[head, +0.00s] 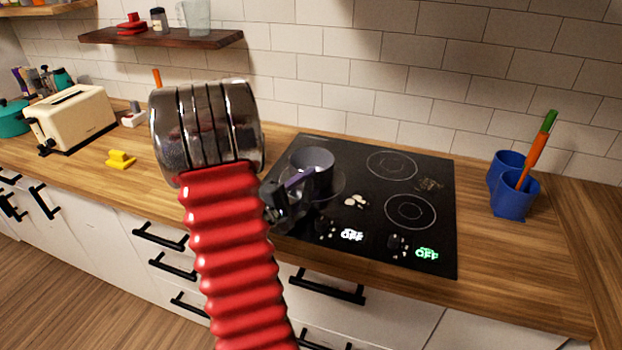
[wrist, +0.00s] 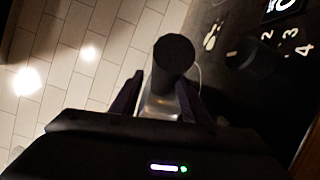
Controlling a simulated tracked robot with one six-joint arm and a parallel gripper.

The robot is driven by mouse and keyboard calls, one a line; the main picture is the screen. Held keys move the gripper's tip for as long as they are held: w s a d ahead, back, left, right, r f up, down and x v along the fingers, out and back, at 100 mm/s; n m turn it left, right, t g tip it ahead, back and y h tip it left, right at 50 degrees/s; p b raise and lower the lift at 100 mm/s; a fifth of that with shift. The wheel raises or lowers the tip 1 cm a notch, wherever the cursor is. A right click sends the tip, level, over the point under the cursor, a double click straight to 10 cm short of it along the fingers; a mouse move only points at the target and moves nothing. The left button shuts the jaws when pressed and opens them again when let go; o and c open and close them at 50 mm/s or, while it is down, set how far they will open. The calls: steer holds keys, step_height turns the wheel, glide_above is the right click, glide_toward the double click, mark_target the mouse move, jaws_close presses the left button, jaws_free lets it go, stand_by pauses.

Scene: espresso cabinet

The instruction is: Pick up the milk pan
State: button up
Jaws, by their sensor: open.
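The milk pan (head: 312,157), a small grey-purple pot, stands at the left of the black cooktop (head: 345,226). My gripper (head: 297,189) is at its near left side, partly covering it. In the wrist view my gripper (wrist: 158,100) has its two dark fingers apart. A dark round-ended bar, apparently the pan's handle (wrist: 174,54), shows between and beyond the fingertips. I cannot tell whether either finger touches it.
Blue cups (head: 515,195), one with an orange-handled tool, stand right of the cooktop. A cream toaster (head: 75,122) and a yellow object (head: 120,159) are on the counter at left. A wooden shelf (head: 160,38) hangs above. The cooktop's right side is clear of cookware.

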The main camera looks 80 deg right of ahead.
steer(key=shift+s+d, duration=0.1)
steer(key=shift+d, duration=0.05)
steer(key=shift+c, duration=0.5)
jaws_close()
stand_by(1.2)
